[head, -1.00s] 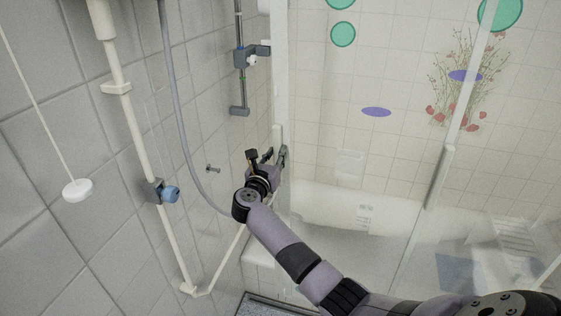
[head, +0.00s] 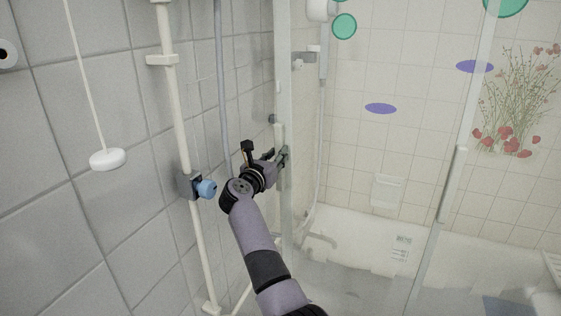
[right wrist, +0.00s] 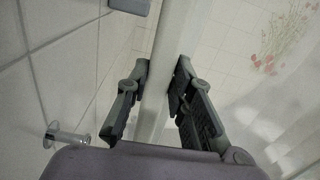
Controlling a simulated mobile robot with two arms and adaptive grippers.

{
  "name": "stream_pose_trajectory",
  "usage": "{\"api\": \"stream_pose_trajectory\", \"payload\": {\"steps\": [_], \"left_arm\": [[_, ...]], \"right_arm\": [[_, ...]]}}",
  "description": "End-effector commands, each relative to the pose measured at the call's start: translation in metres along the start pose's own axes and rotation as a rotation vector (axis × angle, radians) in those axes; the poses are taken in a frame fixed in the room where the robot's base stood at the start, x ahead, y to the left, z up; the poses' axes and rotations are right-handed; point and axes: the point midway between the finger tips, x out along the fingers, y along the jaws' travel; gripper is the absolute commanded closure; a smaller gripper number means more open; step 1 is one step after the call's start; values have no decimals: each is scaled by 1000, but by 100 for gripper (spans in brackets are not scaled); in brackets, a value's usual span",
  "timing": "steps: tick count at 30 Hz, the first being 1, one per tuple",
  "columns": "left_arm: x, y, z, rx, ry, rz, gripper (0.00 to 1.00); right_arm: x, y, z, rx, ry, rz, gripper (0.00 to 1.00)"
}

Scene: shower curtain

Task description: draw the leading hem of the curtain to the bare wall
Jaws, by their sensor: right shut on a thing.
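The leading hem (head: 279,142) of the curtain is a pale upright strip near the left tiled wall in the head view. The clear curtain or panel (head: 350,165) extends right of it. My right gripper (head: 284,157) is at this strip, about halfway up the picture. In the right wrist view my right gripper (right wrist: 160,98) has its two dark fingers on either side of the pale hem (right wrist: 165,70), shut on it. The hem runs upright and slightly tilted there. My left gripper is not in view.
A pull cord ends in a white knob (head: 108,159). A second upright edge with a pale handle (head: 453,172) stands to the right.

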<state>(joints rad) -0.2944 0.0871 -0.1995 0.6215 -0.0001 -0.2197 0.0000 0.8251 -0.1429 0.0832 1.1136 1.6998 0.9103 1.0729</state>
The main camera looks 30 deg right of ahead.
Motion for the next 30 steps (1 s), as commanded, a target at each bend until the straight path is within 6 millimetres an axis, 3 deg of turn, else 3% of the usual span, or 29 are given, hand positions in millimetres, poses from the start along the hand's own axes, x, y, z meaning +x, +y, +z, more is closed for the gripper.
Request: {"api": "stream_pose_trajectory", "payload": {"steps": [5, 6, 15, 24, 30], "left_arm": [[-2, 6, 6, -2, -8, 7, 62], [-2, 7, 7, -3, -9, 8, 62], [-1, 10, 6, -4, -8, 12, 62], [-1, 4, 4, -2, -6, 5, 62], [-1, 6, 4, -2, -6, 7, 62]], "right_arm": [[-1, 3, 5, 6, -7, 11, 100], [-1, 3, 5, 6, -7, 11, 77], [-1, 2, 4, 5, -4, 8, 58], [0, 1, 3, 5, -1, 4, 58], [-1, 1, 29, 10, -2, 5, 58]]}}
